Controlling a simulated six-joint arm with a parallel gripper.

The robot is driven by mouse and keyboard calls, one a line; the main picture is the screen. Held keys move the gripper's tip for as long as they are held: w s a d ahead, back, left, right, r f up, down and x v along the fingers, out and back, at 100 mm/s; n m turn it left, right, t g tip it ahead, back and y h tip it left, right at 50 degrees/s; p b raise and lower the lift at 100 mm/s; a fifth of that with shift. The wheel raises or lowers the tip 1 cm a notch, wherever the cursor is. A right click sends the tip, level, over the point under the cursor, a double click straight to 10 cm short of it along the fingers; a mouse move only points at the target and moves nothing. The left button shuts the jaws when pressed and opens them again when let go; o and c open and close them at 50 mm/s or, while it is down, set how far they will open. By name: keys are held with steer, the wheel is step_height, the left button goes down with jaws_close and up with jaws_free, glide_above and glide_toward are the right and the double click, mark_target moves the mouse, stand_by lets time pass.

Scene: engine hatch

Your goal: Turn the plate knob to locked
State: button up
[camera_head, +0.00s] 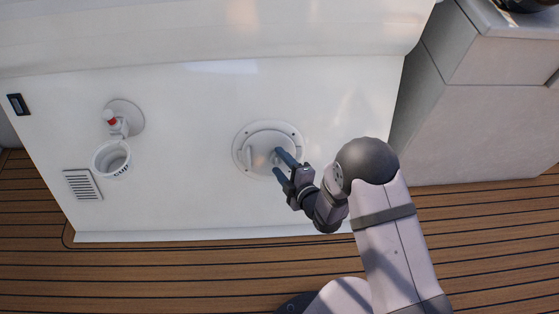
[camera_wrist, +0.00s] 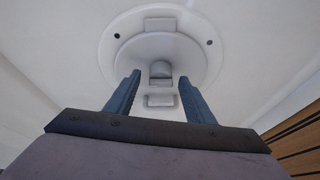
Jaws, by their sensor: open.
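The round white plate (camera_head: 247,139) is set in the white panel in the head view, with small dark holes around its rim. It also fills the upper middle of the wrist view (camera_wrist: 128,45). The plate knob (camera_wrist: 161,70) is a small grey piece near the plate's centre. My gripper (camera_head: 279,163) is in front of the plate. In the wrist view my gripper (camera_wrist: 159,83) has its two blue fingers apart, one on each side of the knob. I cannot tell whether they touch it. The lock marking is not readable.
A white cup holder (camera_head: 112,158) and a red-tipped fitting (camera_head: 113,120) are on the panel to the left. A vent grille (camera_head: 82,185) is low at left. A grey cabinet (camera_head: 480,110) stands at right. Wooden deck (camera_head: 170,265) lies below.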

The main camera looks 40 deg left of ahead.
steer(key=p+v, duration=0.1)
steer(key=v, duration=0.5)
steer(key=shift+p, duration=0.35)
steer(key=shift+d+r, duration=0.1)
steer(key=shift+r, duration=0.05)
steer(key=w+d+r+m+t+h, duration=0.2)
steer(key=w+d+r+m+h, duration=0.25)
steer(key=w+d+m, duration=0.45)
steer(key=w+d+r+m+h+p, duration=0.1)
steer(key=w+d+r+m+h, duration=0.15)
steer(key=d, duration=0.45)
steer(key=w+d+r+m+h+p, duration=0.1)
steer(key=w+d+m+h, duration=0.2)
steer(key=d, duration=0.4)
steer(key=s+d+r+m+g+h, duration=0.1)
steer(key=s+d+r+m+g, duration=0.15)
steer(key=d, duration=0.35)
steer(key=s+d+r+m+g+h, duration=0.1)
steer(key=s+d+r+m, duration=0.1)
steer(key=s+d+m, duration=0.3)
steer(key=s+d+r+m+g+h, duration=0.1)
steer(key=s+d+r+m+g, duration=0.15)
steer(key=s+d, duration=0.2)
steer(key=s+d+r+m+g, duration=0.1)
steer(key=s+d+r+m, duration=0.1)
steer(key=s+d+m, duration=0.25)
step_height(320, 180, up, 38)
steer(key=p, duration=3.9)
steer(key=shift+n, duration=0.3)
